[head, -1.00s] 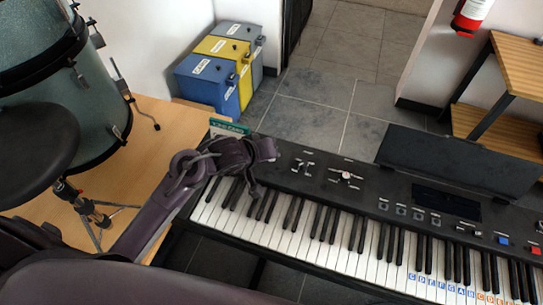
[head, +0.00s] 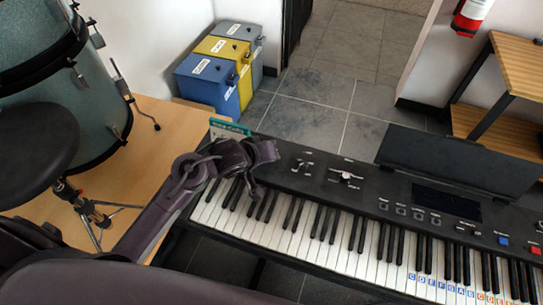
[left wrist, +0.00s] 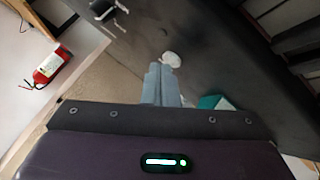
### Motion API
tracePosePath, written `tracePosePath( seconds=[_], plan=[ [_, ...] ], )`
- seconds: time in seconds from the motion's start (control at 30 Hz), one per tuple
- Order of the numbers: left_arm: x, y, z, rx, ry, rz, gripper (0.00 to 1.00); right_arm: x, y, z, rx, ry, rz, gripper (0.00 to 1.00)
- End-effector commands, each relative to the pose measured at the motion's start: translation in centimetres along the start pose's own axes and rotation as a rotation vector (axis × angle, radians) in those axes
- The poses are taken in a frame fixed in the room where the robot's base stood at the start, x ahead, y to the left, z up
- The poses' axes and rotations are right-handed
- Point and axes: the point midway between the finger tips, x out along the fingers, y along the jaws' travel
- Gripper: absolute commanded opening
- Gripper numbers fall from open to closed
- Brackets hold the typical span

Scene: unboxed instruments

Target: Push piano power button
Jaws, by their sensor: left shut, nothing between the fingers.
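The piano (head: 300,180) is a long black keyboard running from the centre to the lower right, with a black control panel behind its white and black keys. My left gripper (head: 258,165) is over the left end of that panel in the head view and hides part of it. In the left wrist view its pale grey-blue fingers (left wrist: 164,82) are shut with nothing between them. A small white round piece (left wrist: 172,59), which may be the power button, shows on the black surface just past the fingertips. I cannot tell whether they touch it. My right gripper is not in view.
A green card (head: 229,127) stands at the piano's left end. A black music stand (head: 455,160) rises behind the panel. A drum (head: 85,90) and a black stool (head: 35,150) are at left. Blue, yellow and grey bins (head: 215,75) stand behind. Tiled floor lies beyond the piano.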

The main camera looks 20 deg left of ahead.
Motion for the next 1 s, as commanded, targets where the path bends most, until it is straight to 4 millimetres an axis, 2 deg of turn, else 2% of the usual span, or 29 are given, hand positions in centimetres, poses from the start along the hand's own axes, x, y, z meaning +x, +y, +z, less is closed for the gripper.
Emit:
tracePosePath(
  seconds=[0.77,1.0],
  plan=[
    [0.3,-0.1,0.2,-0.001,0.0,0.001,0.0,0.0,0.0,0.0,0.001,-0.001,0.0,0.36],
    [-0.2,0.2,-0.2,-0.001,0.0,0.001,0.0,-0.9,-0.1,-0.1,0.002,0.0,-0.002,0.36]
  ],
)
